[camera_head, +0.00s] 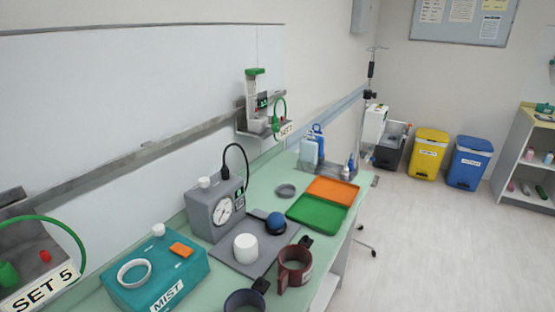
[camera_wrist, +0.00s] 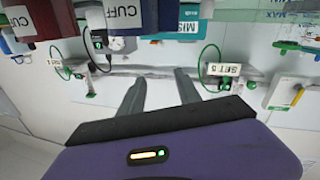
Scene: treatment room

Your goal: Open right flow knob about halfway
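In the head view, a right-hand flow unit (camera_head: 257,95) with a green top stands on a wall-rail bracket, with a green tube loop and a "SET" label (camera_head: 286,130). A second unit at the lower left bears a "SET 5" label (camera_head: 42,286), a green knob (camera_head: 8,275) and a small red part (camera_head: 45,257). The "SET 5" label also shows in the wrist view (camera_wrist: 222,69). My gripper (camera_wrist: 160,75) has its two fingers apart, with nothing visible between them. It is outside the head view. I cannot tell how far any knob is turned.
A green table (camera_head: 262,180) holds a grey gauge box (camera_head: 215,208), a teal MIST box (camera_head: 155,280), a brown cuff (camera_head: 295,265), and green (camera_head: 317,213) and orange (camera_head: 333,190) trays. Floor (camera_head: 420,240) to the right is clear. Bins (camera_head: 428,152) stand at the back.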

